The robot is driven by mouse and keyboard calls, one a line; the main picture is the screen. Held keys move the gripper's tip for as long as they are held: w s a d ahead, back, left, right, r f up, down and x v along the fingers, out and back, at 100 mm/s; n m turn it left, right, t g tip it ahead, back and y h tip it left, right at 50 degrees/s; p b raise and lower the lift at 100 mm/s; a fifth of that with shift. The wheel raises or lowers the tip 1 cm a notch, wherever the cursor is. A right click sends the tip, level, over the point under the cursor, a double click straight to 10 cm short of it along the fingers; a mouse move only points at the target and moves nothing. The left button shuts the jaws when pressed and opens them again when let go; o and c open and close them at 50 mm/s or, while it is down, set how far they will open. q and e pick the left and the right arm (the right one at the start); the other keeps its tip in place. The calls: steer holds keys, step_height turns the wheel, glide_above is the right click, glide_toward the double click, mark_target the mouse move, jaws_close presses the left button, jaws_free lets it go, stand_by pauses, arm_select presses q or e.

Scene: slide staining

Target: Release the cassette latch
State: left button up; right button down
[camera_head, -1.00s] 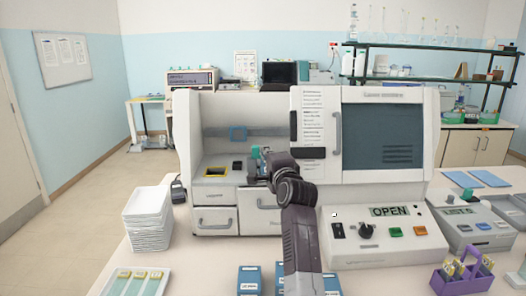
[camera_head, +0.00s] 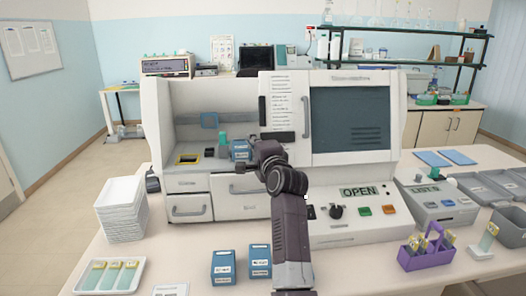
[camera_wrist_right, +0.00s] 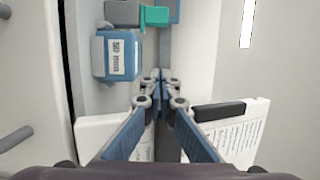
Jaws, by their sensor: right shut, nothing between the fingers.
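A blue cassette (camera_head: 240,150) with a white label sits in the open bay of the white machine (camera_head: 226,190). It shows larger at upper left in the right wrist view (camera_wrist_right: 119,55), its label reading 50 mm. A green lever, likely the latch (camera_head: 223,142), stands just beyond it on a grey block; it also shows at the top of the wrist view (camera_wrist_right: 155,16). My right gripper (camera_wrist_right: 157,76) is shut and empty, to the right of the cassette and apart from it. In the head view my right wrist partly covers the bay's front. My left gripper is out of view.
The machine's dark-windowed door (camera_head: 350,118) stands right of the bay. A control panel (camera_head: 360,212) reads OPEN. Two blue boxes (camera_head: 225,264), a stack of white trays (camera_head: 122,210) and a purple slide carrier (camera_head: 427,252) stand on the table.

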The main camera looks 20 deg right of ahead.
steer(key=s+a, duration=0.1)
steer(key=s+a+b, duration=0.1)
steer(key=s, duration=0.1)
steer(key=shift+s+a+f, duration=0.1)
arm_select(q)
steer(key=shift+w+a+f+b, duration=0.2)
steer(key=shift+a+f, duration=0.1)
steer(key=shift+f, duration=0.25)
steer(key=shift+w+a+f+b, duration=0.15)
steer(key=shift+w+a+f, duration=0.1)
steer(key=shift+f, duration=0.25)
arm_select(e)
steer(key=s, duration=0.4)
steer(key=shift+d, duration=0.35)
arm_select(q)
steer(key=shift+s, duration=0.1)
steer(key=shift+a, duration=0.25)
